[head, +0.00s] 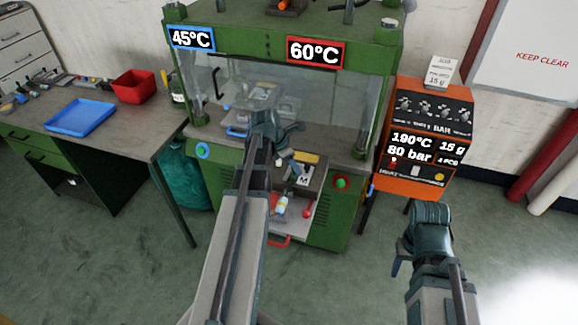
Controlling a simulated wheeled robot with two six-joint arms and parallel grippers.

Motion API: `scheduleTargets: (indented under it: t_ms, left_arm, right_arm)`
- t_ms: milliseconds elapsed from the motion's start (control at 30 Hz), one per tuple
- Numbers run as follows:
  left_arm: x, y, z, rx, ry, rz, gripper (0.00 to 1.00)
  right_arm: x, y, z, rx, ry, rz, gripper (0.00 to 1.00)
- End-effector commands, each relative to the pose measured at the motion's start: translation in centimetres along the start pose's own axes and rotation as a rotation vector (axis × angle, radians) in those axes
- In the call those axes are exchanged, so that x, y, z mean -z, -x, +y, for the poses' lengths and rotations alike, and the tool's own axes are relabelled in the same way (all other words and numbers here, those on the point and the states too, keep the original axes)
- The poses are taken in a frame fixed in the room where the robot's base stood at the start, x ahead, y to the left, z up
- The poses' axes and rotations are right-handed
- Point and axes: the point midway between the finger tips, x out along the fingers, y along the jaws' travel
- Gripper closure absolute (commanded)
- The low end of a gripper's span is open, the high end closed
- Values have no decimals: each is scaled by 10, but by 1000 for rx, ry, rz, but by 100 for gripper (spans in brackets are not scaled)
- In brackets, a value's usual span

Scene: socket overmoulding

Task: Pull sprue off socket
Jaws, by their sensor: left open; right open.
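My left gripper (290,148) is open in front of the green moulding machine (345,120), at the height of its work table. Its arm rises from the bottom middle and hides part of the machine's front. A grey metal mould part (262,92) shows behind the clear guard, partly hidden by the gripper. I cannot make out the socket or the sprue; they are too small or hidden. My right gripper (402,256) is open at the lower right, over the floor and apart from everything.
The left bench holds a blue tray (80,117), a red bin (134,86) and several tools. A yellow piece (306,157) lies on the machine's table. A bottle (281,206) stands on the lower shelf. The floor in front is clear.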

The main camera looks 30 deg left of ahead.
Motion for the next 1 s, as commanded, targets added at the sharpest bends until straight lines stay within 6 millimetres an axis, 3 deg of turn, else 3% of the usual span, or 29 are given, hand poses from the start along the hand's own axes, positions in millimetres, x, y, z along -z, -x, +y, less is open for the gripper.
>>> scheduleTargets:
  t_ms: [367,667,833,867,933,1000]
  left_arm:
    - [0,-6,0,0,-1,0,46]
    - [0,-6,0,0,-1,0,100]
    - [0,-6,0,0,0,0,100]
    - [0,-6,0,0,0,1,86]
    - [0,-6,0,0,0,1,99]
    - [0,-6,0,0,0,1,100]
  right_arm:
    - [0,-6,0,0,0,0,50]
    - [0,-6,0,0,0,0,50]
    - [0,-6,0,0,0,0,50]
    - [0,-6,0,0,0,0,50]
    - [0,-6,0,0,0,0,50]
    - [0,-6,0,0,0,0,50]
